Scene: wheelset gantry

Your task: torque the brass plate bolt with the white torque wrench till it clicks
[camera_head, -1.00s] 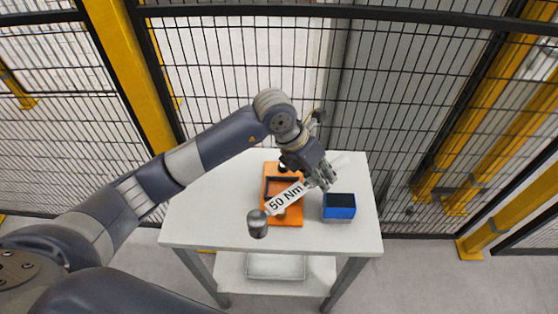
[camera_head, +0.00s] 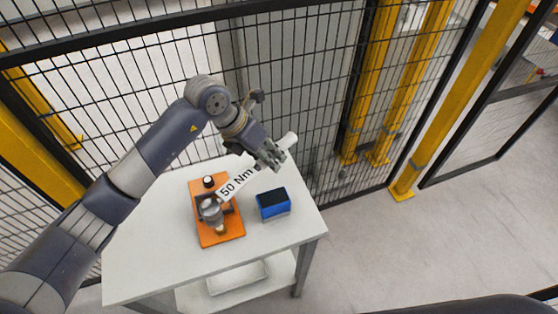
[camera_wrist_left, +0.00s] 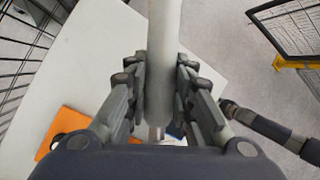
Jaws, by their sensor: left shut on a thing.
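My left gripper (camera_head: 272,157) is shut on the white torque wrench (camera_head: 236,184), which carries a "50 Nm" label. In the left wrist view the pale wrench handle (camera_wrist_left: 163,60) runs between the fingers. The wrench slants down to the left, and its grey head (camera_head: 210,210) is over the orange fixture (camera_head: 212,240) on the table. A small brass-coloured piece (camera_head: 221,230) shows just below the head. I cannot tell whether the head is seated on the brass plate bolt or above it. My right gripper is not in view.
The white table (camera_head: 150,250) has a blue box with a dark top (camera_head: 273,205) to the right of the fixture. Black mesh fencing with yellow posts (camera_head: 410,185) rises behind. The table's left part is clear.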

